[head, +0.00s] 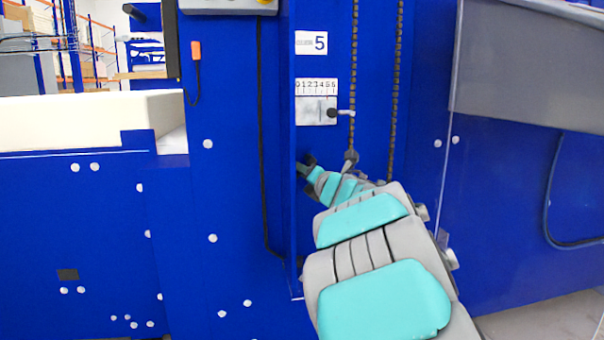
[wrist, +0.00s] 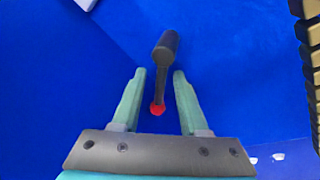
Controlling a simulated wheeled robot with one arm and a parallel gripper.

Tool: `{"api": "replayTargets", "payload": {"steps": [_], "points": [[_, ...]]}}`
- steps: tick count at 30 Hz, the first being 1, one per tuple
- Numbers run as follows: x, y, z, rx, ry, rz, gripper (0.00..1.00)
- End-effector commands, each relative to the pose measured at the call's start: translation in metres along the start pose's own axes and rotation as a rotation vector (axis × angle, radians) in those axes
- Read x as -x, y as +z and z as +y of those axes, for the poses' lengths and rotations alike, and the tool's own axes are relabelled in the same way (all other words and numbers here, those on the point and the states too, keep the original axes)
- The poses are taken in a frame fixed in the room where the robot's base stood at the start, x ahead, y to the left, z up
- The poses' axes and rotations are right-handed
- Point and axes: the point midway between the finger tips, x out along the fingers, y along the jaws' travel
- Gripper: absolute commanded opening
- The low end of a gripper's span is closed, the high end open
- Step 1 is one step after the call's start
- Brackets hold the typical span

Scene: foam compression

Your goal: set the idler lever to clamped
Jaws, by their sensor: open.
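The idler lever (wrist: 165,48) shows in the wrist view as a dark, thick handle on a thin stem, with a red spot at the stem's lower end. It stands out from a blue panel. My gripper (wrist: 160,72) is open, with one teal finger on each side of the stem; the handle's thick end reaches beyond the fingertips. I see a gap on both sides and no clear contact. In the head view my gripper (head: 307,167) is at the blue machine column, below the scale plate, and I cannot make out the lever there.
A scale plate with a small crank (head: 332,113) is above my gripper. Two chains hang on the blue panel, the nearer one (head: 353,80) right of the plate. A chain (wrist: 312,60) also runs along the wrist view's right edge. A foam block (head: 80,120) lies at left.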

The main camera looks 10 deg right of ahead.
Motion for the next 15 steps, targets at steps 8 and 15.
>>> {"api": "replayTargets", "payload": {"steps": [8,15], "points": [[-0.0019,-0.0001,-0.0007,-0.001,-0.001,0.000,0.43],[-0.0017,-0.0001,-0.0007,-0.001,-0.001,0.000,0.16]]}}
